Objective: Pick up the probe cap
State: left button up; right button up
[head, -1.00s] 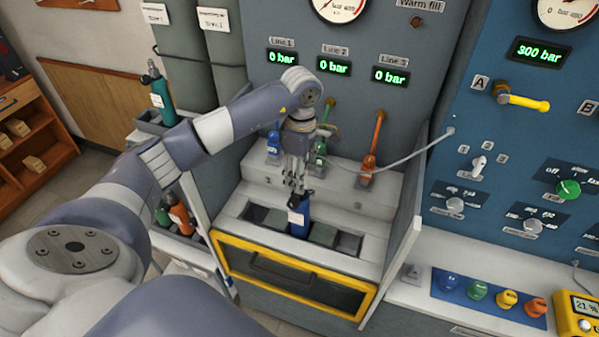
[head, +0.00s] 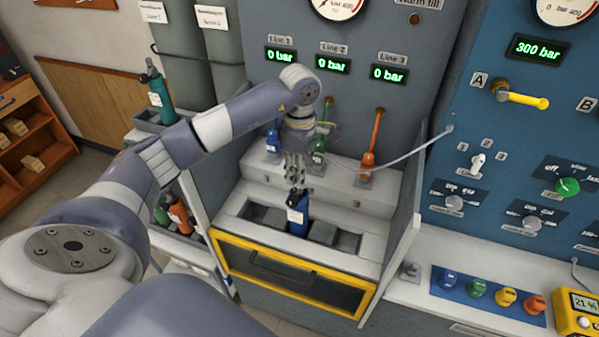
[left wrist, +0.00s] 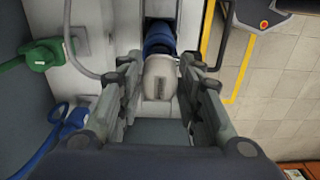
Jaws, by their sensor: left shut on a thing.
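My left gripper (head: 296,186) points down over the recessed well of the bench and is shut. In the left wrist view, its two fingers (left wrist: 160,72) close on the sides of a pale grey rounded piece with a slot (left wrist: 158,85). I cannot tell for sure whether this piece is the probe cap. Just beyond it in that view is a blue cylinder (left wrist: 158,38). In the head view, a blue bottle with a white label (head: 299,219) stands in the well directly below the fingertips. My right gripper is not in view.
The well has a light rim (head: 232,222) and a yellow-framed drawer (head: 290,262) below. Blue, green and orange hose fittings (head: 368,160) stand behind. A small grey knob (head: 410,270) and several coloured caps on a blue mat (head: 463,298) are on the right counter.

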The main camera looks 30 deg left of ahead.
pick_arm(q)
jog(key=shift+r, duration=0.3)
notch_tip(320, 180, up, 2)
jog(key=shift+r+b, duration=0.1)
jog(key=shift+b, duration=0.85)
jog(key=s+d+r+b, duration=0.1)
jog(key=s+d+b, duration=0.3)
jog(key=s, duration=1)
jog(key=d, duration=0.3)
jog(key=shift+d+r+b, duration=0.3)
jog(key=shift+r+b, duration=0.05)
